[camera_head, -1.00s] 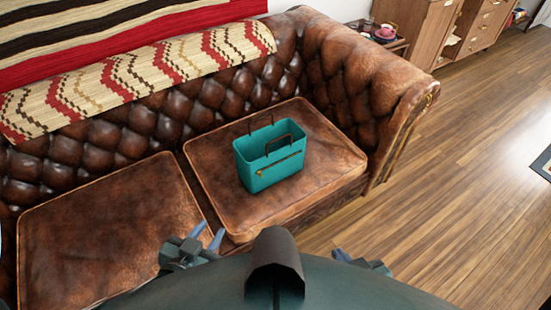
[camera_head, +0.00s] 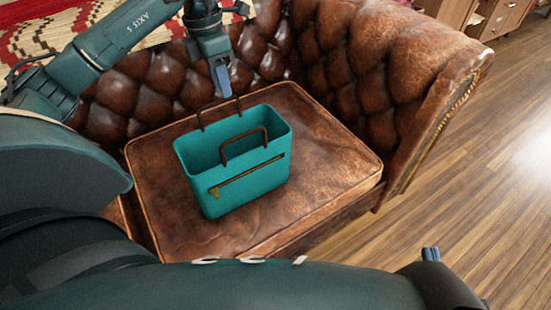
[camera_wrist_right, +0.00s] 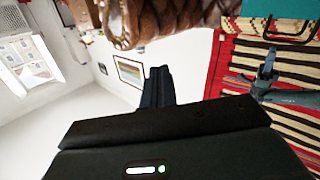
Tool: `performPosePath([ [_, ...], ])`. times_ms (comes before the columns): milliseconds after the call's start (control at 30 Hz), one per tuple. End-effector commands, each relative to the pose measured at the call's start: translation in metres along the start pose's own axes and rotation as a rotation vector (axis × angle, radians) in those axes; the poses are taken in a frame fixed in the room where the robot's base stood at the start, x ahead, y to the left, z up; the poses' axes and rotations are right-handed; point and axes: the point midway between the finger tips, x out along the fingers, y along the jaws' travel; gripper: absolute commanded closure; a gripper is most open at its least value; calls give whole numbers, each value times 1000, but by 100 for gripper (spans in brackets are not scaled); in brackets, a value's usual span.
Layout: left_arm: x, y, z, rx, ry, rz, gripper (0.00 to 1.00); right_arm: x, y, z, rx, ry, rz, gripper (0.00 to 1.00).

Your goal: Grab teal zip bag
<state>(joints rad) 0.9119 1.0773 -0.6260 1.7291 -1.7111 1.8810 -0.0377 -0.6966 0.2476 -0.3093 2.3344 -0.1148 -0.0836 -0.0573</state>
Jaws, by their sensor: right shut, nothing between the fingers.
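The teal zip bag (camera_head: 245,185) stands upright and open-topped on the brown leather seat cushion. It has two dark handles and a zip on its front side; its teal edge also shows in the right wrist view (camera_wrist_right: 285,8). My left gripper (camera_head: 221,80) points down just behind the bag, by its rear handle, and I see no clear grip on it. Its fingers look close together, but the angle hides the gap. My right gripper (camera_head: 431,254) is low at the right, away from the bag; its fingers are shut and empty in the right wrist view (camera_wrist_right: 157,85).
The tufted leather sofa (camera_head: 330,60) has a backrest behind the bag and a rolled arm (camera_head: 440,80) to its right. A patterned throw (camera_head: 40,35) lies over the back. Wooden floor (camera_head: 480,170) is open at the right.

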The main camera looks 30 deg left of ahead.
Motion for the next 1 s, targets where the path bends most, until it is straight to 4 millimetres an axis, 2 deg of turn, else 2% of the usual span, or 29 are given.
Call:
performPosePath([
  [33, -1, 13, -10, -24, 25, 50, 69, 1, -2, 7, -8, 15, -3, 100],
  [67, -4, 18, -14, -34, 39, 70, 69, 1, -3, 7, -12, 21, -3, 100],
  [200, -6, 28, -24, -58, 71, 109, 69, 1, -4, 5, -22, 47, -6, 100],
  [533, 53, 34, -28, -58, 72, 108, 69, 1, -13, 4, -58, 175, -25, 100],
  [867, 76, 35, -29, -56, 70, 107, 69, 2, -15, 3, -49, 204, -31, 100],
  [1000, 97, 36, -30, -56, 70, 106, 69, 4, -16, 5, -26, 217, -34, 100],
])
